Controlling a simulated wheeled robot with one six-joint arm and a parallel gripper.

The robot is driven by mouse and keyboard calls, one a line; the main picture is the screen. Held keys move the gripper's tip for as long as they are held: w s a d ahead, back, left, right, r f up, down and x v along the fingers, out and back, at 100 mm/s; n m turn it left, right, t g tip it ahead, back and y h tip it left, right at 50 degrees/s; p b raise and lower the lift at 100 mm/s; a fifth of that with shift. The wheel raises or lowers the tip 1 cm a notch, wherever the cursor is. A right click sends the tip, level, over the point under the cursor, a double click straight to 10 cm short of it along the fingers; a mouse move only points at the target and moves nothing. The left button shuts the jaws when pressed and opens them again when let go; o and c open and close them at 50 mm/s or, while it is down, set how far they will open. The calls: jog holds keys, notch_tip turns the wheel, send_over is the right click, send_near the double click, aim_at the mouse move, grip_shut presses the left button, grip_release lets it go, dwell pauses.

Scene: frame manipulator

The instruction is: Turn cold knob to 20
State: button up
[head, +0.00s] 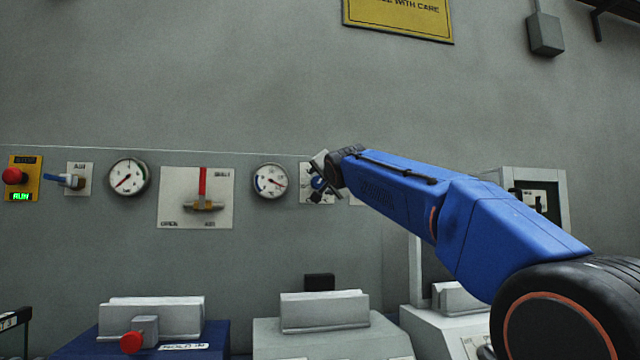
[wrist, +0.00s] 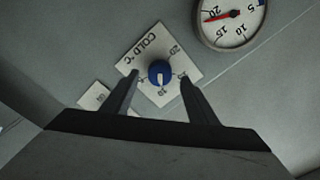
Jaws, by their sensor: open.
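The cold knob (wrist: 159,72) is blue and round with a white pointer mark. It sits on a white plate (wrist: 150,50) marked "COLD °C" with numbers around the dial, 20 at the upper right. The pointer points down in the wrist view, near what looks like 10. In the head view the knob (head: 318,184) is partly hidden by my gripper (head: 327,177). In the wrist view my open gripper (wrist: 158,76) has one finger on each side of the knob, with a visible gap on both sides. I cannot tell the depth of the fingertips exactly.
A round gauge (wrist: 232,15) with a red needle near 20 is beside the plate; it also shows in the head view (head: 271,181). Further left are a red lever panel (head: 168,218), another gauge (head: 129,176) and a red button (head: 14,176). Consoles (head: 335,345) stand below.

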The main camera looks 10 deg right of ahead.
aim_at(319, 183)
jog(key=shift+w, duration=1.5)
jog(key=c, duration=1.1)
jog(key=shift+o, duration=0.2)
